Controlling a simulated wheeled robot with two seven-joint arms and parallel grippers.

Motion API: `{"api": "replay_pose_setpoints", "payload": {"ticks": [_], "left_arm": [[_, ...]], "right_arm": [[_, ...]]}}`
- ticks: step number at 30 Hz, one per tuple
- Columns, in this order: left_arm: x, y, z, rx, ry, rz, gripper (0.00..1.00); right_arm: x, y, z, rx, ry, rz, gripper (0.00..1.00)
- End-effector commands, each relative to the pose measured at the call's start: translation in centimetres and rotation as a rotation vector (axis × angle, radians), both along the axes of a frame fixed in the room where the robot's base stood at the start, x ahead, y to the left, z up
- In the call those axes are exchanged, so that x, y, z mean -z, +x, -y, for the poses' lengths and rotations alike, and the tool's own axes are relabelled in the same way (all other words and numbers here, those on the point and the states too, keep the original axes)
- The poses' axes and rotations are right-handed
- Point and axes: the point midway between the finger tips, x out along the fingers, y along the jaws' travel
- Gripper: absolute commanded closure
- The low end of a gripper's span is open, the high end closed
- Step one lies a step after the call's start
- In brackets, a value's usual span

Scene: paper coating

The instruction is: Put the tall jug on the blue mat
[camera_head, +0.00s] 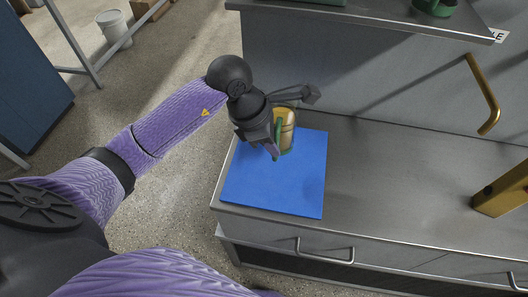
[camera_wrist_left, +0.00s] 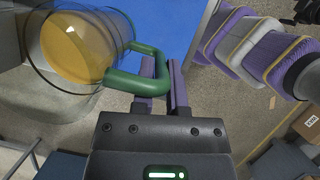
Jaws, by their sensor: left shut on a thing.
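The tall jug (camera_head: 286,129) is clear with yellow-orange contents and a green handle. In the head view it shows over the back part of the blue mat (camera_head: 262,190), partly hidden by my left gripper (camera_head: 274,152). In the left wrist view the jug (camera_wrist_left: 82,45) is at upper left, and my left gripper (camera_wrist_left: 165,88) is shut on its green handle. The blue mat (camera_wrist_left: 208,28) shows behind the handle. I cannot tell whether the jug's base touches the mat. My right gripper is not in view.
The mat lies at the left end of a grey metal counter (camera_head: 400,185), which is bare to its right. A shelf (camera_head: 370,18) with a green item (camera_head: 434,7) overhangs the back. A brass-coloured block (camera_head: 502,190) stands at the right edge. A white bucket (camera_head: 114,28) is on the floor.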

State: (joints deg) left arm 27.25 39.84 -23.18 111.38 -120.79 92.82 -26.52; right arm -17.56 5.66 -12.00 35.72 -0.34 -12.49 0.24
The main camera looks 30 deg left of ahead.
Motion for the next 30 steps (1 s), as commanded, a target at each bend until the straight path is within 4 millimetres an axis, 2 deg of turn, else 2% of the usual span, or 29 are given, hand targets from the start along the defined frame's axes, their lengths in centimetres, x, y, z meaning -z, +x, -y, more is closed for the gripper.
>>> {"api": "replay_pose_setpoints", "payload": {"ticks": [1, 11, 21, 22, 26, 27, 30], "left_arm": [[1.7, -0.1, 0.1, 0.000, -0.003, -0.006, 1.00], [7.2, 0.0, 0.0, -0.002, -0.002, -0.003, 1.00], [7.6, 0.1, 0.0, -0.001, 0.000, 0.002, 1.00], [7.6, 0.0, 0.0, -0.001, 0.001, 0.002, 0.79], [7.5, 0.0, 0.0, 0.000, 0.000, 0.001, 0.51], [7.5, 0.0, 0.0, 0.000, 0.000, 0.001, 0.48], [7.5, 0.0, 0.0, 0.000, 0.000, 0.001, 0.48]], "right_arm": [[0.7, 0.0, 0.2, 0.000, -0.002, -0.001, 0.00], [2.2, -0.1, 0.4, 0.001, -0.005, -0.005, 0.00], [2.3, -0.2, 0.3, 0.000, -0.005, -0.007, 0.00], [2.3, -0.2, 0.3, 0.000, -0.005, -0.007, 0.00], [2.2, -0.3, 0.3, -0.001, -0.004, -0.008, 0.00], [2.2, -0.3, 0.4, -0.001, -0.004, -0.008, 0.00], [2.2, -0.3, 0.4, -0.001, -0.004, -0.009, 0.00]]}}
